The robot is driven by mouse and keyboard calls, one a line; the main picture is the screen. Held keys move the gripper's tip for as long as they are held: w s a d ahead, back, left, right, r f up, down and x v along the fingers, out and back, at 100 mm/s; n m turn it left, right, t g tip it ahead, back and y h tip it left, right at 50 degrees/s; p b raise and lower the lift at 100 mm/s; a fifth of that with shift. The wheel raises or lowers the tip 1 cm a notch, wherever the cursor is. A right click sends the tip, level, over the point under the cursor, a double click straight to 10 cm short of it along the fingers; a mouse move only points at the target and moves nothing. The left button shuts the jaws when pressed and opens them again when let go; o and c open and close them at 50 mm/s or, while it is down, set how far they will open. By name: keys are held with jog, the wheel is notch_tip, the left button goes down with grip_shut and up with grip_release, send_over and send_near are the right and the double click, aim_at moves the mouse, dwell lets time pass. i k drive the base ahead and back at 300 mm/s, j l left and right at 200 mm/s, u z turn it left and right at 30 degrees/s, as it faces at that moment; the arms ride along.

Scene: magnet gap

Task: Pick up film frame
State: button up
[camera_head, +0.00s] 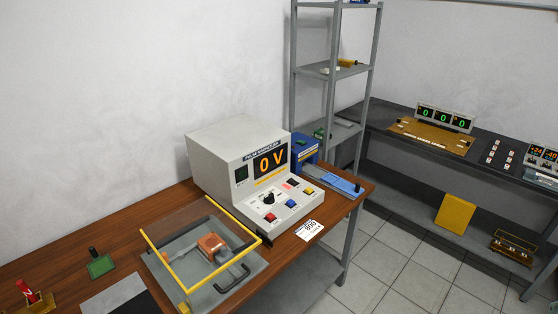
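A small green flat piece with an upright black handle (100,266) lies on the brown wooden table at the lower left; it may be the film frame, but I cannot tell for sure. A yellow-edged clear panel (177,279) stands tilted over a grey tray (236,294) that holds a copper-coloured block (211,246). My gripper is not in view.
A grey pulse magnetizer (238,160) reading 0 V stands at the back of the wooden table (52,268). A blue device (305,148) and a white tag (309,230) are beside it. A red-handled item (28,292) stands at lower left. A shelf rack (333,72) and dark bench (398,150) are behind.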

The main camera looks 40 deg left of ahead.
aim_at(100, 266)
jog(key=u, duration=3.95)
jog(key=i+l+z, duration=0.2)
jog(key=i+z, duration=1)
jog(key=k+l+z, duration=0.2)
jog(key=l+z, duration=0.2)
jog(key=l, duration=0.2)
